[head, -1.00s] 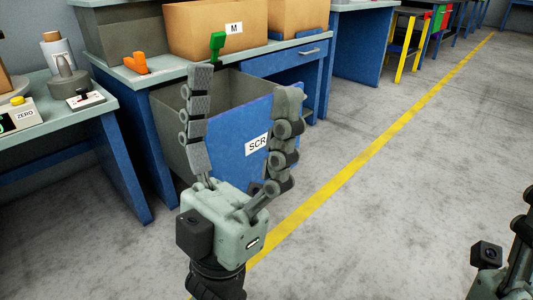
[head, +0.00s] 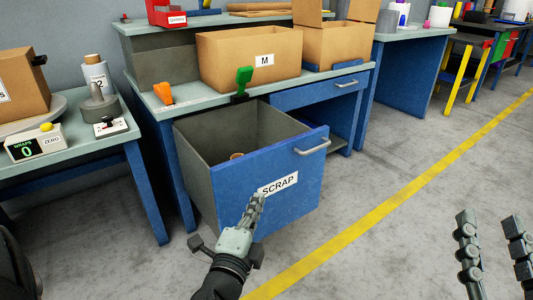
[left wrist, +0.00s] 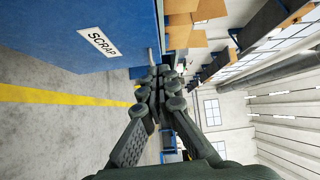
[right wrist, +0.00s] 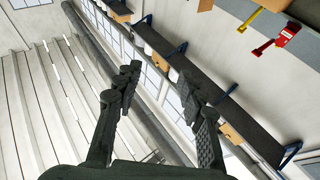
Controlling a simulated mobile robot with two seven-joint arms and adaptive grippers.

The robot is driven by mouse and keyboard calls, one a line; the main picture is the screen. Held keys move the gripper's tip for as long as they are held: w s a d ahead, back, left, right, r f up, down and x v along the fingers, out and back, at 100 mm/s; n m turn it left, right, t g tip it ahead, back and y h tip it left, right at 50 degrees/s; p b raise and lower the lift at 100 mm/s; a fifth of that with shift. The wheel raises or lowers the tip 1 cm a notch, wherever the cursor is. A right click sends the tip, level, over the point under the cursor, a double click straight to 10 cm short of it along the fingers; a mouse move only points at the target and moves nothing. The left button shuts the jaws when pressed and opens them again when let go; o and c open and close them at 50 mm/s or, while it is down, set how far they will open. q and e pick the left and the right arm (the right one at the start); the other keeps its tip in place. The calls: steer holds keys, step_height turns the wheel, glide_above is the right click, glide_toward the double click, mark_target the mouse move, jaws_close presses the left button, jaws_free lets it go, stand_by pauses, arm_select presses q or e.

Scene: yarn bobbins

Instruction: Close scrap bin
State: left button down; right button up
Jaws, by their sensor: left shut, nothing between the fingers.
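The scrap bin (head: 235,200) is a large blue-fronted drawer with grey inner walls, pulled out from under the workbench. Its front carries a SCRAP label and a grey handle (head: 313,147). A small orange-brown item (head: 237,156) lies inside. My left gripper (head: 257,198) is shut and empty, in front of the bin's front panel just below the label; I cannot tell if it touches. The left wrist view also shows the shut fingers (left wrist: 160,75) beside the blue front panel (left wrist: 100,20). My right gripper (head: 490,225) is open and empty at the lower right, away from the bin.
The workbench (head: 200,95) holds a cardboard box marked M (head: 240,58), an orange tool (head: 164,93) and a green tool (head: 243,82). A closed blue drawer (head: 310,92) is under its top. A table with a wrap counter (head: 35,143) stands left. The floor right is clear.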

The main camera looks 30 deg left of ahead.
arm_select(q)
steer(key=a+y, duration=0.1)
steer(key=a, duration=0.1)
steer(key=p, duration=0.4)
glide_toward(251, 160)
steer(key=w, duration=0.5)
steer(key=shift+w+a+r+g, duration=0.1)
steer(key=shift+a+r+g, duration=0.1)
steer(key=shift+a, duration=0.25)
steer(key=shift+w+a+r+g, duration=0.1)
steer(key=shift+a+g, duration=0.1)
steer(key=shift+a, duration=0.25)
arm_select(e)
steer(key=d+f+g+h, duration=0.3)
steer(key=d+f+g, duration=0.2)
steer(key=f, duration=0.5)
steer(key=s+d+f+g+h, duration=0.1)
steer(key=d+f+g+h, duration=0.2)
steer(key=f, duration=0.7)
steer(key=shift+s+d+m+g+h, duration=0.3)
steer(key=shift+d+g+h, duration=0.1)
steer(key=shift+d+g, duration=0.95)
arm_select(q)
steer(key=shift+a, duration=0.1)
